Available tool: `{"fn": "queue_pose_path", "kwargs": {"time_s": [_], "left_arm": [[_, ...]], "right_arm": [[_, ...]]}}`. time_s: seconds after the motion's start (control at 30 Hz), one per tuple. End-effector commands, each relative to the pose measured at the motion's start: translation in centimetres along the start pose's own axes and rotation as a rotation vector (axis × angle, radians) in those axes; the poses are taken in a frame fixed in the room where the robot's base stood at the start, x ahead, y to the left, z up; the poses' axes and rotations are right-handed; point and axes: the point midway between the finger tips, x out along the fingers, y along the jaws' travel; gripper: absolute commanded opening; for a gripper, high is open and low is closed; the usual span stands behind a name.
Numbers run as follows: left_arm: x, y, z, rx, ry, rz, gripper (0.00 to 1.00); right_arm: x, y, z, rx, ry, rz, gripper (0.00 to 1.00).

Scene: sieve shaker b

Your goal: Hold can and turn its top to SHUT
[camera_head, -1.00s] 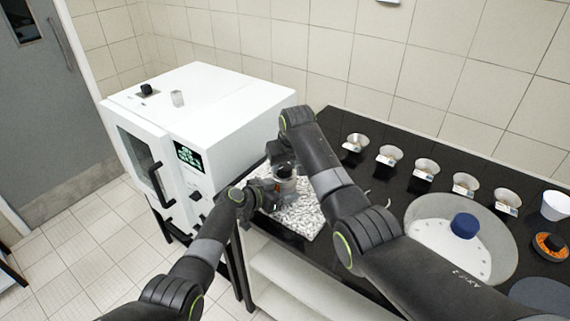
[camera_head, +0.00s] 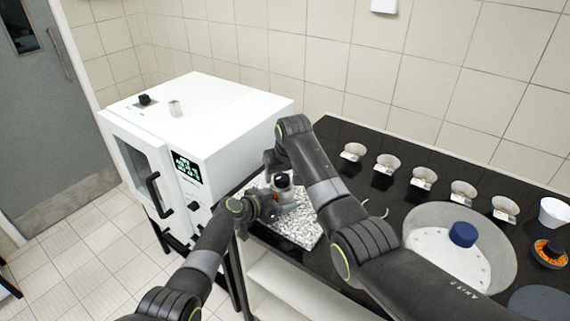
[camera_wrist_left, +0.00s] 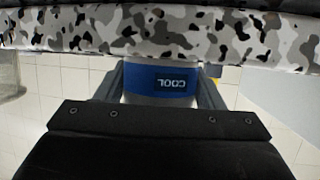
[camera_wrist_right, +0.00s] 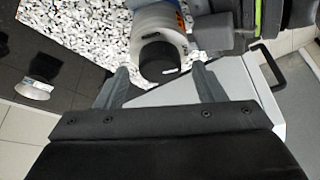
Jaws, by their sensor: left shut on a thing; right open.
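The can (camera_head: 283,183) stands at the speckled mat (camera_head: 300,230), with a black top. In the left wrist view it shows a blue band reading COOL (camera_wrist_left: 172,82), inverted in the picture. My left gripper (camera_head: 270,205) is shut on the can's side, with one finger on each side of the band. My right gripper (camera_wrist_right: 161,75) is open above the can. In the right wrist view the black top (camera_wrist_right: 158,60) lies between its fingertips, with gaps visible; I cannot tell whether they touch it. Any marking on the top is not readable.
A white oven (camera_head: 200,115) stands left of the mat. Several small bowls (camera_head: 388,163) line the back of the black bench. A large round dish (camera_head: 430,225) with a blue-capped item (camera_head: 463,234) lies to the right, near my right arm.

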Motion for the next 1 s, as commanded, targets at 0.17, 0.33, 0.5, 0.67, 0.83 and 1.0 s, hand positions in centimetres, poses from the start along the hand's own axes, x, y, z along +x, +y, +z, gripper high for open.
{"fn": "queue_pose_path", "kwargs": {"time_s": [0.17, 0.33, 0.5, 0.67, 0.83, 1.0], "left_arm": [[0.0, 0.0, 0.0, 0.000, 0.000, 0.000, 0.24], [0.0, 0.0, 0.0, 0.000, 0.000, 0.000, 0.24], [0.0, 0.0, 0.0, 0.000, 0.000, 0.000, 0.24], [0.0, 0.0, 0.0, 0.000, 0.000, 0.000, 0.24], [0.0, 0.0, 0.0, 0.000, 0.000, 0.000, 0.24], [0.0, 0.0, 0.0, 0.000, 0.000, 0.000, 0.24]], "right_arm": [[-1.9, 0.0, -0.1, 0.000, 0.004, 0.000, 0.63], [-4.8, 0.0, -0.1, 0.000, 0.004, 0.000, 0.63], [-8.0, 0.0, -0.1, 0.000, 0.005, 0.000, 0.63], [-10.3, 0.0, -0.1, 0.000, 0.003, 0.000, 0.63], [-11.4, 0.0, 0.0, 0.000, 0.000, 0.000, 0.63], [-11.6, 0.0, 0.0, 0.000, 0.000, 0.000, 0.63]]}}
